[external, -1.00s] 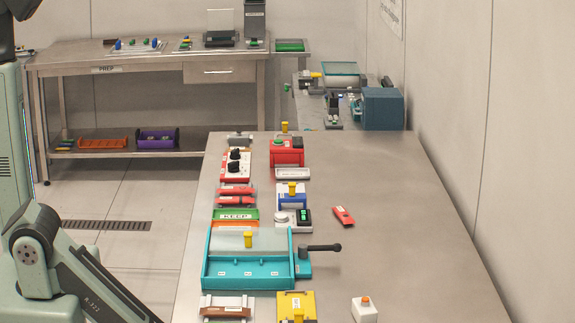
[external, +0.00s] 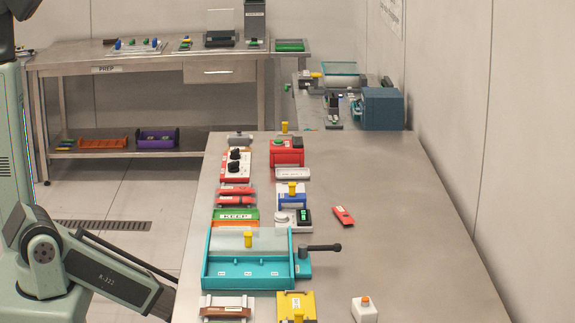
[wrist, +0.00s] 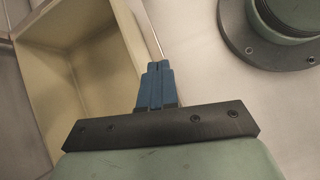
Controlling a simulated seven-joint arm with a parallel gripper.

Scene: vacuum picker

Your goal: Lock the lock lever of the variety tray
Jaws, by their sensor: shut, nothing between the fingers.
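The variety tray (external: 221,272) is a turquoise tray near the front left of the steel bench. A clear lid (external: 226,240) with a yellow knob (external: 248,239) covers its rear part. A black lever (external: 320,248), which I take for the lock lever, sticks out to the right from a turquoise block (external: 303,264) on the tray's right side. My gripper (wrist: 157,68) shows only in the wrist view, with its blue fingers together and nothing between them. It is far from the tray, which does not show in the wrist view.
In the wrist view a beige open box (wrist: 85,75) lies left of the fingers and a round green base with a dark bolted flange (wrist: 243,42) is at the upper right. A yellow box (external: 297,305) and a white block (external: 364,311) stand in front of the tray. The bench's right side is mostly clear.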

